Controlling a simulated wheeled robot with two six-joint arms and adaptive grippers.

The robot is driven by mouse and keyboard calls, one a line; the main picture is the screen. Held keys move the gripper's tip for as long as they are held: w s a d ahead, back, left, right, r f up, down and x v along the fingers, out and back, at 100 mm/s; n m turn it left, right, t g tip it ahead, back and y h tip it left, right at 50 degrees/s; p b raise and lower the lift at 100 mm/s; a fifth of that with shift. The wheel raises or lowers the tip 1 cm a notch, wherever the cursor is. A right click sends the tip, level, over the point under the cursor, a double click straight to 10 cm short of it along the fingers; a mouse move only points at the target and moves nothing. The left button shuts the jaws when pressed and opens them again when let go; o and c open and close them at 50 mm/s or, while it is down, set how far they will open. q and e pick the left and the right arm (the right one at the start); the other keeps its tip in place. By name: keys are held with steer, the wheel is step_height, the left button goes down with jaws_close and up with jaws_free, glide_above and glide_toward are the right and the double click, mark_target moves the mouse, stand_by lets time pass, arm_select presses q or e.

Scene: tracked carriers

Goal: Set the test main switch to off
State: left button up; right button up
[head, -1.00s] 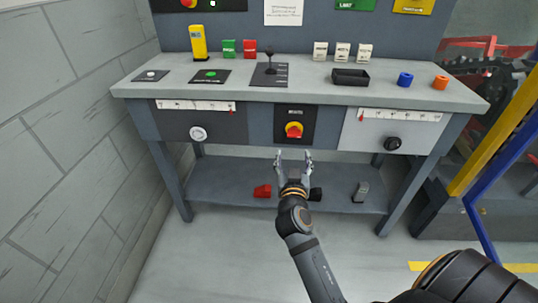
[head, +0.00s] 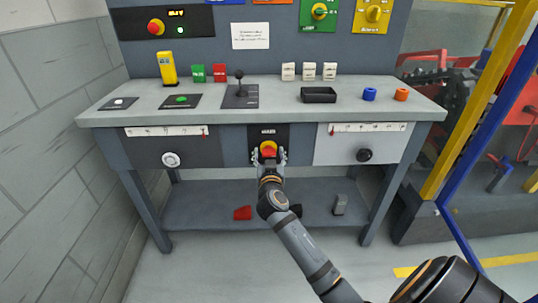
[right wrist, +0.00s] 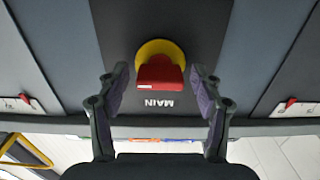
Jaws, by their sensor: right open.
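The main switch (head: 268,148) is a red handle on a yellow disc, set in a black plate on the front of the workbench. In the right wrist view the red handle (right wrist: 160,74) stands out from its yellow disc, with the word MAIN on the plate beside it. My right gripper (head: 269,157) is in front of the switch. Its open fingers (right wrist: 160,85) stand on either side of the red handle, with a gap on both sides. My left gripper is not in view.
The workbench (head: 425,111) carries a black joystick (head: 239,88), a black tray (head: 319,95) and several small blocks. A light round knob (head: 171,159) and a black knob (head: 364,155) flank the switch. A red object (head: 243,213) lies on the lower shelf.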

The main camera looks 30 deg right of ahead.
steer(key=c, duration=1.1)
steer(key=shift+c, duration=0.2)
